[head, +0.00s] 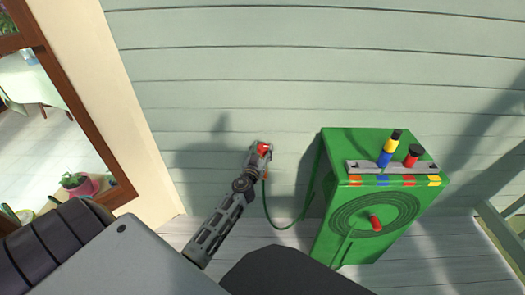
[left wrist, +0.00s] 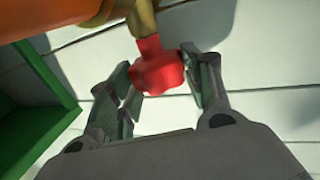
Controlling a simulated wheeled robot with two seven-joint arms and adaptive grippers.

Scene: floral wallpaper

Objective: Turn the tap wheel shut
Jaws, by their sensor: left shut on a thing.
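The red tap wheel (left wrist: 157,70) sits between the two fingers of my left gripper (left wrist: 163,84) in the left wrist view, and the gripper is shut on it. The brass tap body (left wrist: 142,18) shows just above the wheel. In the head view the red wheel (head: 263,149) shows in part at the tip of my left gripper (head: 260,154), close to the wall. The gripper and arm hide most of the tap there. My right gripper is not in view.
A green hose (head: 281,226) hangs by the tap and runs right to a green box (head: 340,215) with a coiled-hose picture. On its top stand a blue-yellow-black nozzle (head: 388,150) and a red-black piece (head: 412,156). A pale board wall (head: 240,50) stands behind. A brown-framed opening is at left.

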